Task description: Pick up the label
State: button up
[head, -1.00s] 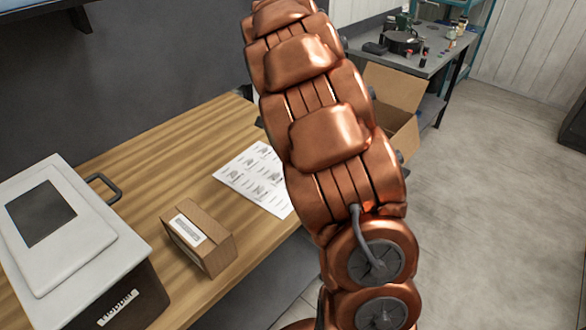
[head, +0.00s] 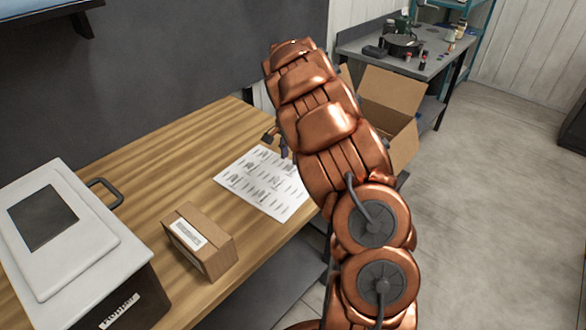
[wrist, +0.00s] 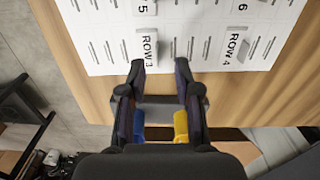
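A white sheet (head: 235,172) with printed drawings and label pieces lies on the wooden table. In the wrist view the sheet (wrist: 205,28) fills the upper part, with a label reading "ROW 3" (wrist: 147,48) and one reading "ROW 4" (wrist: 235,48). Parts of labels marked 5 and 6 show at the top edge. My gripper (wrist: 160,67) is open and empty, its fingertips apart near the sheet's edge, with the ROW 3 label just beyond the left fingertip. In the head view my arm hides most of the gripper; a dark tip shows beside the sheet's far corner.
A small cardboard box (head: 208,258) with a white label stands left of the sheet. A white and dark hopper unit (head: 115,255) with a handle is further left. An open carton (head: 390,90) stands behind my arm. A grey bench (head: 425,62) with tools is at the back.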

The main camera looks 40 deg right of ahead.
aim_at(294, 169)
jog(key=shift+s+f+p, duration=0.2)
jog(key=shift+f+p, duration=0.3)
jog(key=shift+f, duration=1.25)
jog(key=shift+c, duration=0.3)
grip_shut()
